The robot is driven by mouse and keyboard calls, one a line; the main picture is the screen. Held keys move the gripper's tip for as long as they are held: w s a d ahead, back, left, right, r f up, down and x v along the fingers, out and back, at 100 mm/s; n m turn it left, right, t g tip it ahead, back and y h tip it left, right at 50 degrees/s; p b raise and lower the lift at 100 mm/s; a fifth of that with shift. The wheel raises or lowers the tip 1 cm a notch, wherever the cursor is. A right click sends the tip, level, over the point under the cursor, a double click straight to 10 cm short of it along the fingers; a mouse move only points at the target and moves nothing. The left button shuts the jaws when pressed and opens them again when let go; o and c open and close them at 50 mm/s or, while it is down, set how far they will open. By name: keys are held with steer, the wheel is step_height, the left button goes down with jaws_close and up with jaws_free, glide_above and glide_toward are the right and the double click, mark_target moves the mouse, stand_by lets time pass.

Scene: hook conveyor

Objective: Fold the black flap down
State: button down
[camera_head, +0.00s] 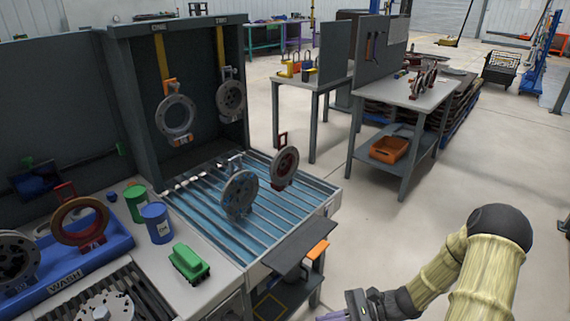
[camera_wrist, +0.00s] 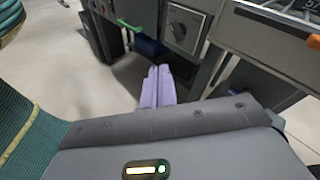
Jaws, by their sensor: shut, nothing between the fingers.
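The black flap (camera_head: 280,262) is a flat dark panel at the front edge of the slatted blue table. It sticks out from that edge, looking roughly level, and I cannot tell its exact tilt. My gripper (camera_head: 325,317) is at the bottom edge of the head view, in front of and to the right of the flap, apart from it in the picture. Its purple fingers also show in the wrist view (camera_wrist: 157,88); they are together and empty, over the floor beside a dark cabinet. I cannot clearly make out the flap in the wrist view.
An orange handle (camera_head: 318,249) sits beside the flap and also shows in the wrist view (camera_wrist: 314,42). Grey discs (camera_head: 240,194) stand on the slatted table (camera_head: 205,190). Open floor (camera_head: 400,240) lies to the right.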

steer(key=s+d+r+n+g+h, duration=0.1)
steer(key=s+d+r+n+h, duration=0.4)
steer(key=n+h, duration=0.55)
step_height(320, 180, up, 26)
steer(key=n+t+h+p, duration=0.3)
steer(key=t+h+p, duration=0.1)
steer(key=p, duration=1.4)
steer(key=shift+w+t+h, duration=0.15)
steer(key=shift+t+h, duration=0.15)
steer(key=shift+h, duration=0.25)
steer(key=shift+a, duration=0.1)
steer(key=c, duration=1.5)
jaws_free()
steer(key=shift+a+n, duration=0.2)
steer(key=shift+n, duration=0.05)
